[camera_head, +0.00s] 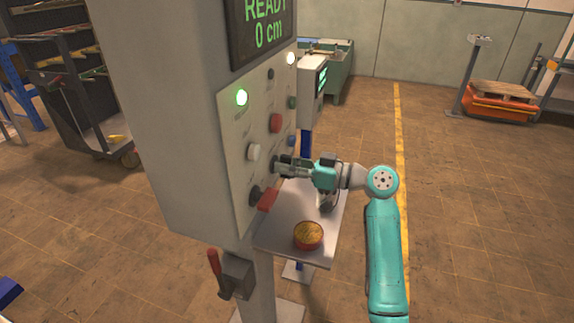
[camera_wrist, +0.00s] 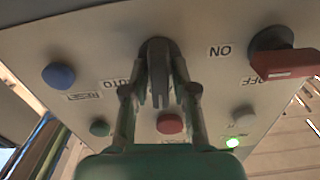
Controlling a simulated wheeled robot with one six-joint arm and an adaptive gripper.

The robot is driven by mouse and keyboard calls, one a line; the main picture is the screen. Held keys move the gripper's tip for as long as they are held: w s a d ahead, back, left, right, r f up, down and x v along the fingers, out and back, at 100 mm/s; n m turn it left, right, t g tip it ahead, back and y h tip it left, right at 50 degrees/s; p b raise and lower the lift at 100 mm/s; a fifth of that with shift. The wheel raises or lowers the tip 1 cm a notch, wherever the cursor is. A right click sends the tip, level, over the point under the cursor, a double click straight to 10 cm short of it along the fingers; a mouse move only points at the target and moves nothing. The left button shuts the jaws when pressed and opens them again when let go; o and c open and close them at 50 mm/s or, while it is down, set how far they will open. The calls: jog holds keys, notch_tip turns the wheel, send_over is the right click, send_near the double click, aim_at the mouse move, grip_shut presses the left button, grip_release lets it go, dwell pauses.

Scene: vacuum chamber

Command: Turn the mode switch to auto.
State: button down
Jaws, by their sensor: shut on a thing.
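The mode switch (camera_wrist: 157,50) is a dark knob on the grey panel, with an AUTO label (camera_wrist: 115,85) beside it at the left in the wrist view, where lettering looks upside down. My gripper (camera_wrist: 158,95) is shut on this knob, with one finger on each side. In the head view my gripper (camera_head: 281,165) is at the panel's lower part and mostly hides the knob. The fingers cover part of the surroundings, and I cannot tell exactly which mark the knob points to.
A red-handled ON/OFF switch (camera_wrist: 285,60) is close by; its red handle (camera_head: 267,200) juts out below my gripper. A blue button (camera_wrist: 58,76), a red button (camera_wrist: 170,124) and lit green lamp (camera_wrist: 232,142) are around. A shelf (camera_head: 285,240) holding a round tin (camera_head: 308,235) lies below.

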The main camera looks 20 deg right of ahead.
jog(key=m, duration=0.6)
jog(key=shift+w+d, duration=0.1)
jog(key=m, duration=0.4)
jog(key=shift+w+d+f+m, duration=0.1)
jog(key=shift+f+m, duration=0.05)
jog(key=shift+m, duration=0.15)
dwell(0.4)
jog(key=c, duration=1.1)
grip_release()
jog(key=shift+d, duration=0.1)
jog(key=v, duration=1.2)
